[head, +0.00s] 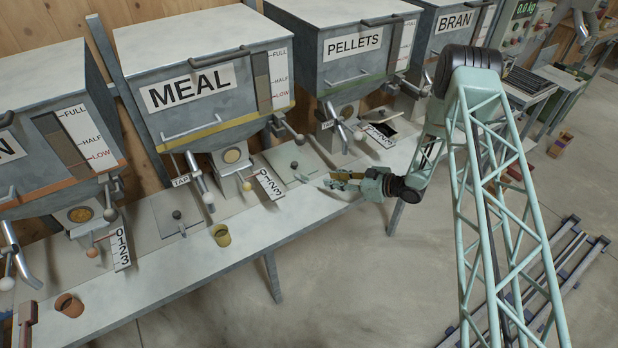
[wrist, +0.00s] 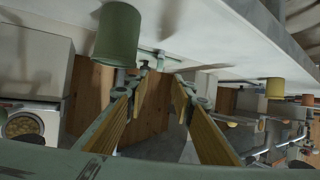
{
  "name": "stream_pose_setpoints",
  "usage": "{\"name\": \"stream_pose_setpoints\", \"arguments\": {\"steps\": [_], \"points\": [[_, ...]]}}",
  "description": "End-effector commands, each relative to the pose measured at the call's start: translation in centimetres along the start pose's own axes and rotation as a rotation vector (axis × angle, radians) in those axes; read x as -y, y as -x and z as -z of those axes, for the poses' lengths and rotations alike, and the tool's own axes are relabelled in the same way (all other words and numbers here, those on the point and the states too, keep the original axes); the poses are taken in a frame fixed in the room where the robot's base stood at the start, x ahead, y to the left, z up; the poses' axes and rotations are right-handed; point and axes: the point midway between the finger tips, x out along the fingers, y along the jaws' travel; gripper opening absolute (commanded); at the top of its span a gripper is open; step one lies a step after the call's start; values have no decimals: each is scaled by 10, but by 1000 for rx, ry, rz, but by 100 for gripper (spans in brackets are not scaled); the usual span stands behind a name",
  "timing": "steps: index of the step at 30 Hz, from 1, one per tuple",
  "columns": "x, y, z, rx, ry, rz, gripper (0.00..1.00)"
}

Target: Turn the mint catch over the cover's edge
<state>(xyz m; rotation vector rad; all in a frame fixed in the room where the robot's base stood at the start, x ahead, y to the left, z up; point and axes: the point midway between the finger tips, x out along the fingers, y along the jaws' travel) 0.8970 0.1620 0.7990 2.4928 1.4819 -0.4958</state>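The mint catch (head: 304,178) is a small bar at the front edge of a grey square cover (head: 286,160) with a dark knob, on the bench below and right of the MEAL bin. My gripper (head: 328,181) is just right of the catch, low over the bench, pointing left. In the wrist view, a pale mint bar (wrist: 160,54), which looks like the catch, lies just beyond the fingertips (wrist: 163,75). The two yellow-padded fingers are apart with nothing between them. I cannot tell whether a fingertip touches the bar.
A green cup (wrist: 118,35) stands close beside the fingers in the wrist view. A 0123 scale plate (head: 268,184) and the MEAL bin's levers stand left of the cover.

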Motion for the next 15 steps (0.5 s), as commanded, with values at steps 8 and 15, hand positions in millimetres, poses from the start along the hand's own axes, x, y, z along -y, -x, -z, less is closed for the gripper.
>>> {"name": "stream_pose_setpoints", "arguments": {"steps": [8,15], "points": [[1,-30,1,-1,2,1,23],[1,-62,0,0,1,1,23]]}}
